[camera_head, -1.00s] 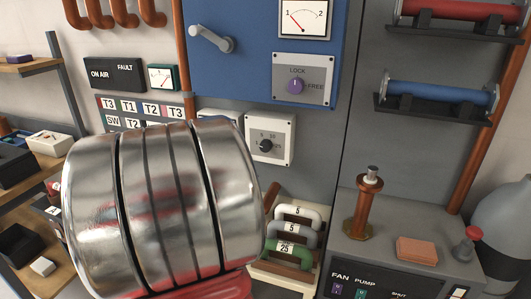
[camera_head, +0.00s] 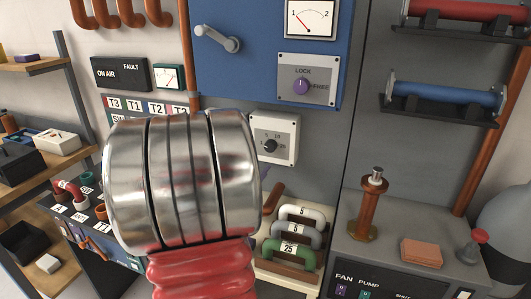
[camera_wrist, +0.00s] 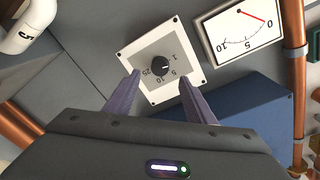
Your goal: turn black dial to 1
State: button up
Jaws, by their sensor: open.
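The black dial (camera_wrist: 160,65) sits on a square white-framed grey plate (camera_wrist: 181,27) on the grey rack face. Marks around it read 1, 5, 10 and 25. A small white mark on the knob points to the right in the wrist view, seemingly between 1 and 5; it is too small to be sure. The dial also shows in the head view (camera_head: 269,146), right of my arm. My gripper (camera_wrist: 160,77) is open, its purple fingers on either side of the dial's lower half in the picture. I cannot tell whether they touch it.
A white meter (camera_wrist: 243,29) and a blue box (camera_wrist: 250,108) are near the dial plate in the wrist view. Below the dial, in the head view, several coloured handles (camera_head: 290,245) stand in a holder. A purple LOCK/FREE knob (camera_head: 302,87) is above it.

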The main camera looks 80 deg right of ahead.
aim_at(268, 149)
jog(key=d, duration=0.2)
jog(key=s+d, duration=0.1)
jog(key=d, duration=0.5)
jog(key=shift+s, duration=0.15)
jog(key=c, duration=1)
